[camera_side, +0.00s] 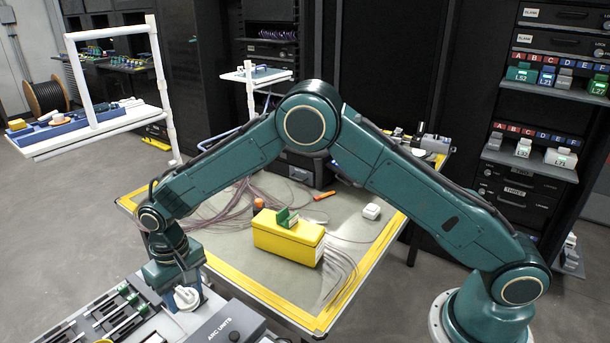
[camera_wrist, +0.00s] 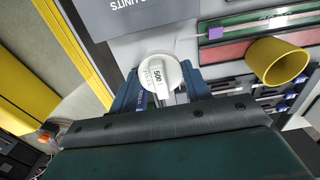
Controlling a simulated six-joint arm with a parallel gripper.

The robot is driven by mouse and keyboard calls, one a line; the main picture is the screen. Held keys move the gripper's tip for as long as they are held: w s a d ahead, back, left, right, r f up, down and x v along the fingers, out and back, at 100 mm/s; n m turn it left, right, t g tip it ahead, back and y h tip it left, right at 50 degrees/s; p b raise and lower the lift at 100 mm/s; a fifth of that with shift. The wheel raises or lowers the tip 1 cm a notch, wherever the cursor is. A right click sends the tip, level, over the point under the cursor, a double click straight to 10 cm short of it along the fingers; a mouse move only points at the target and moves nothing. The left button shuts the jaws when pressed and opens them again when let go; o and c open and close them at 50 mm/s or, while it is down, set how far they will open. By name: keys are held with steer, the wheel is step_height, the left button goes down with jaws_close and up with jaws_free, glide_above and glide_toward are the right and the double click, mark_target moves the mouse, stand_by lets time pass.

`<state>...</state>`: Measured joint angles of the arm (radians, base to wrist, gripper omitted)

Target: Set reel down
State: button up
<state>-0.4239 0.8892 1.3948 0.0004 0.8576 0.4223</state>
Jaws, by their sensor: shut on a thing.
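A small white reel (camera_side: 187,297) is at the end of my arm in the side view, low at the left over the grey bench. My gripper also shows in the side view (camera_side: 186,292), pointing down. I cannot tell whether the reel touches the surface below it.
A grey "ARC UNITS" box (camera_side: 228,329) stands just right of the reel. A tool tray (camera_side: 115,317) lies to its left. A yellow cup (camera_wrist: 276,61) is close by in the wrist view. The yellow-edged table (camera_side: 225,283) holds a yellow box (camera_side: 287,240) and loose fibres.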

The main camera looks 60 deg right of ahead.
mark_target(184, 292)
steer(key=shift+f, duration=3.4)
steer(key=shift+f, duration=0.15)
steer(key=o, duration=1)
step_height(184, 292, up, 11)
steer(key=shift+r, duration=0.65)
